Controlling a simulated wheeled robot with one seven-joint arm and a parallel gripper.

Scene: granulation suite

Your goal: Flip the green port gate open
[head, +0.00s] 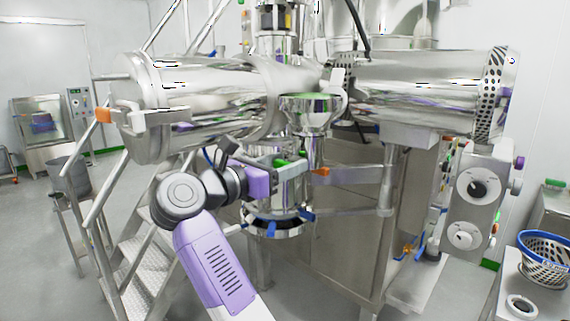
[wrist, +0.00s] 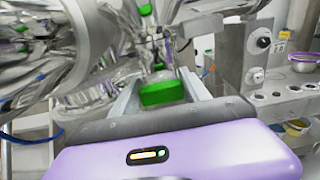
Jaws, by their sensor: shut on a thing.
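My purple and grey gripper (head: 288,164) reaches in front of the steel machine, below the funnel-shaped steel port. Its jaws are shut on a green piece (head: 281,163), which I take to be the green port gate. In the wrist view the green piece (wrist: 163,93) sits between the two grey fingers, near their tips. The fingers hide its sides, and I cannot tell how far the gate is turned.
A round steel bowl or port (head: 310,105) with a green inside stands just above my gripper. A large steel cylinder (head: 200,95) hangs over my arm. An orange-tipped lever (head: 319,172) is right beside the gripper. Steel stairs (head: 135,255) stand at left.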

